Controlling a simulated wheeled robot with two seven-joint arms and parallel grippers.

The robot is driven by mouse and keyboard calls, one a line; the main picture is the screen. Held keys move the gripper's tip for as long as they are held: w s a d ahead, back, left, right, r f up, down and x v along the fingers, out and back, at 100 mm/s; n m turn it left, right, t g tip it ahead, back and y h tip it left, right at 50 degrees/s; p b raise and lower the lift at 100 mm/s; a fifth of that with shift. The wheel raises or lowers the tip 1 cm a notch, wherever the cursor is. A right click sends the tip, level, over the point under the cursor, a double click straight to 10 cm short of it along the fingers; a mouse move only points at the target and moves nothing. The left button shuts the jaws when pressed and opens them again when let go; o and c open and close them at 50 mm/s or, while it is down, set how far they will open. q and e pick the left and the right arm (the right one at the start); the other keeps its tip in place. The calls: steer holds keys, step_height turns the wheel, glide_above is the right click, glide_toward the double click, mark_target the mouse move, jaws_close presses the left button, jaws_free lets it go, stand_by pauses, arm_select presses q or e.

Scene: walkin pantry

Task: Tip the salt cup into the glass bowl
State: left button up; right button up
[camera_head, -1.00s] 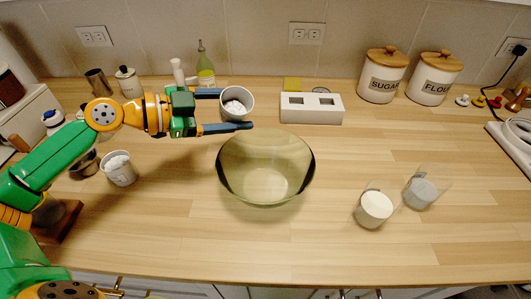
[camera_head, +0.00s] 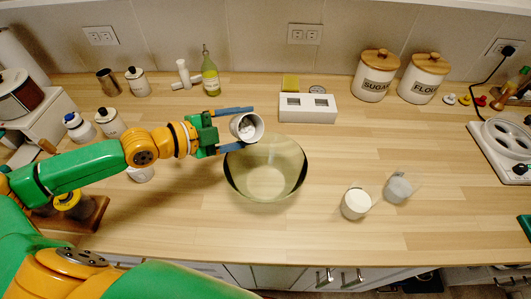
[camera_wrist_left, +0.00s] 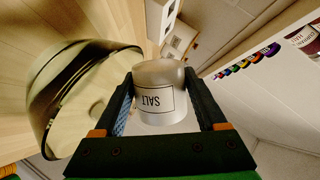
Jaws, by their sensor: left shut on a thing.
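My left gripper (camera_head: 249,126) is shut on the white salt cup (camera_head: 240,126), with a finger on each side. The cup is held above the back left rim of the glass bowl (camera_head: 265,188), tilted with its mouth toward the bowl side and the camera. White salt shows inside it. In the left wrist view the salt cup (camera_wrist_left: 160,103) sits between the fingers (camera_wrist_left: 162,95), its SALT label upside down. The greenish glass bowl (camera_wrist_left: 52,85) is at the left there. I cannot see any salt in the bowl. My right gripper is not in view.
Sugar (camera_head: 375,78) and flour (camera_head: 422,80) canisters stand at the back right. A white cup (camera_head: 140,175) is partly hidden by my arm. The front middle counter is clear.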

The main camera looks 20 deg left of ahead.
arm_select(q)
steer(key=shift+r+p, duration=0.2)
steer(key=shift+p, duration=0.2)
steer(key=shift+d+m+y, duration=0.1)
steer(key=shift+m+y, duration=0.2)
steer(key=shift+m, duration=0.1)
steer(key=shift+r, duration=0.1)
steer(key=shift+s+d+f+m+y+b, duration=0.1)
steer(key=shift+f+m+y+b, duration=0.2)
steer(key=shift+f+m+b, duration=0.6)
steer(key=shift+r+t+b, duration=0.3)
steer(key=shift+b, duration=0.25)
steer(key=shift+s+d+r+p, duration=0.2)
steer(key=shift+d+r+p, duration=0.1)
steer(key=shift+r+p, duration=0.1)
steer(key=shift+s+d+r+m+y, duration=0.1)
steer(key=shift+s+d+m+y, duration=0.2)
steer(key=shift+d+m, duration=0.1)
steer(key=shift+s+d+r+m+t+y, duration=0.1)
steer(key=shift+d+r+m+t+y, duration=0.15)
steer(key=shift+m+t+y, duration=0.35)
